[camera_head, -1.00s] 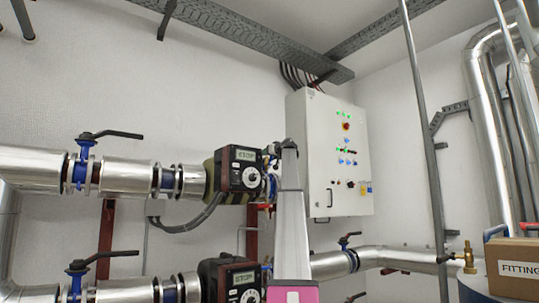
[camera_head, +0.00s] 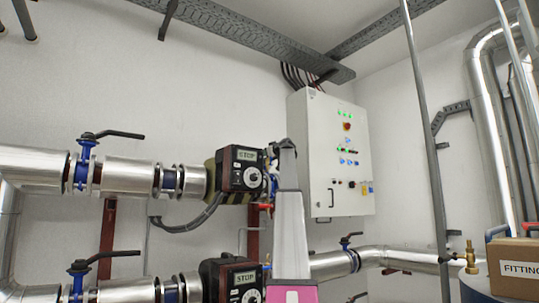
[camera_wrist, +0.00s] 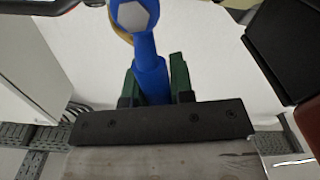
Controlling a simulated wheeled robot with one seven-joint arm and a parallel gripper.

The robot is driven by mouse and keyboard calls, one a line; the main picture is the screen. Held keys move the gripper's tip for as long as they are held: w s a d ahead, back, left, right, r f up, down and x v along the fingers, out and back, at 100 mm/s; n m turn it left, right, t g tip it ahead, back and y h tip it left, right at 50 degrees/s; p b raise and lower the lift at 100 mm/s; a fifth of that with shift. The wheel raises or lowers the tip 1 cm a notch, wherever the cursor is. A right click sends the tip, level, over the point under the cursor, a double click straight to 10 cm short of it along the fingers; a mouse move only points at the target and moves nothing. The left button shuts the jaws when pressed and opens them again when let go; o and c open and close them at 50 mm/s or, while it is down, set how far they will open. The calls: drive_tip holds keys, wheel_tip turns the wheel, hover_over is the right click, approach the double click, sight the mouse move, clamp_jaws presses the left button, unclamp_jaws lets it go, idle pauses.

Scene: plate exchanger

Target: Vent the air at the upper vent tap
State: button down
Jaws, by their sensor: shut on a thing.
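A blue lever (camera_wrist: 147,48) with a pale hex nut at its end shows in the wrist view, with a bit of brass behind the nut. I take it for the handle of the upper vent tap. My gripper (camera_wrist: 153,82) has its two dark green fingers on either side of the lever and is shut on it. In the head view my arm reaches up beside the upper pump (camera_head: 241,170), whose display reads STOP. The arm covers the fingertips and the tap there, so I cannot tell how far the tap is turned.
A lower pump (camera_head: 232,281) sits below on a second pipe. A white control cabinet (camera_head: 330,200) hangs just right of my arm. Blue valves with black levers (camera_head: 112,134) are on the left pipes. A cardboard box (camera_head: 519,268) stands at the lower right.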

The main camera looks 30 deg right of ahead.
drive_tip(key=shift+s+a+f+n, duration=0.1)
drive_tip(key=shift+a+f+n, duration=0.8)
drive_tip(key=shift+n, duration=1.5)
drive_tip(key=shift+s+a+f+n, duration=0.1)
drive_tip(key=shift+a+f+n, duration=0.45)
drive_tip(key=shift+f+n, duration=1.25)
drive_tip(key=shift+s+a+f+n, duration=0.1)
drive_tip(key=shift+a+f+n, duration=0.5)
drive_tip(key=shift+n, duration=2.4)
drive_tip(key=shift+a+r, duration=0.15)
drive_tip(key=c, duration=1)
unclamp_jaws()
drive_tip(key=s, duration=0.7)
drive_tip(key=s+d, duration=0.1)
drive_tip(key=s, duration=0.2)
drive_tip(key=shift+s, duration=0.35)
